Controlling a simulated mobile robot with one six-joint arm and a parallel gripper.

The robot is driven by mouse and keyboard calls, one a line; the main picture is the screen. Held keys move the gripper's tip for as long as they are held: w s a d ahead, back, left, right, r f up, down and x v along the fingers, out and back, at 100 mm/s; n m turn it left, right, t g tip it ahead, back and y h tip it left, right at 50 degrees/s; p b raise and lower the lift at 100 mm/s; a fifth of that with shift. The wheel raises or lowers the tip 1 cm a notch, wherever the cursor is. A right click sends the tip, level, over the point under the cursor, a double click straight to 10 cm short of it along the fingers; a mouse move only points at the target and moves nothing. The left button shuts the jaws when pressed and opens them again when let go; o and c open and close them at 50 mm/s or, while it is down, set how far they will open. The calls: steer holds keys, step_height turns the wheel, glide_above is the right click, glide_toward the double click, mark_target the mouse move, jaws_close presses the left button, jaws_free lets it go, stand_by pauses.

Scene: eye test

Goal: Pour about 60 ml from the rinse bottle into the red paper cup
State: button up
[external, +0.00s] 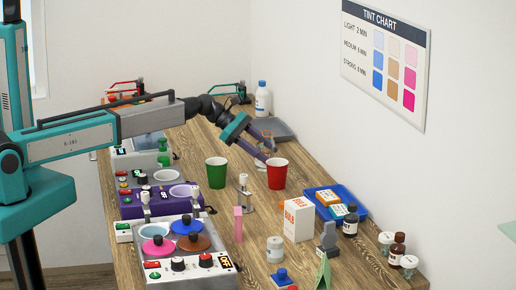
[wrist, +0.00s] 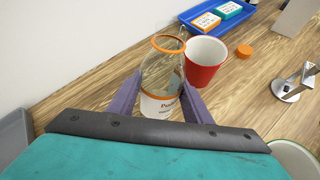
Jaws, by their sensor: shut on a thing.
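A clear bottle (wrist: 165,68) with an orange rim and a white label is between my gripper's purple fingers (wrist: 160,88); my gripper is shut on it. The label is only partly readable, so I cannot confirm it is the rinse bottle. The bottle's open mouth faces away from the wrist camera. The red paper cup (wrist: 205,65) stands upright just right of the bottle in the wrist view. In the external view, the red cup (external: 277,174) stands in front of my gripper (external: 262,150), and the bottle (external: 267,142) shows behind it. The bottle's lower part is partly hidden.
A green cup (external: 216,172) stands left of the red cup. An orange cap (wrist: 244,51) lies on the table. A blue tray (external: 352,208) with small boxes, a white box (external: 298,220) and dark bottles (external: 397,250) stand along the wall. A blue-capped bottle (external: 262,100) stands farther back.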

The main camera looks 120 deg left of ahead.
steer(key=shift+s+a+f+n+t+h, duration=0.1)
steer(key=shift+n+t+h, duration=0.25)
steer(key=shift+t, duration=0.2)
steer(key=shift+s+a+f+n+t+h, duration=0.1)
steer(key=shift+n+t+h, duration=0.2)
steer(key=shift+t, duration=0.25)
steer(key=shift+r, duration=0.1)
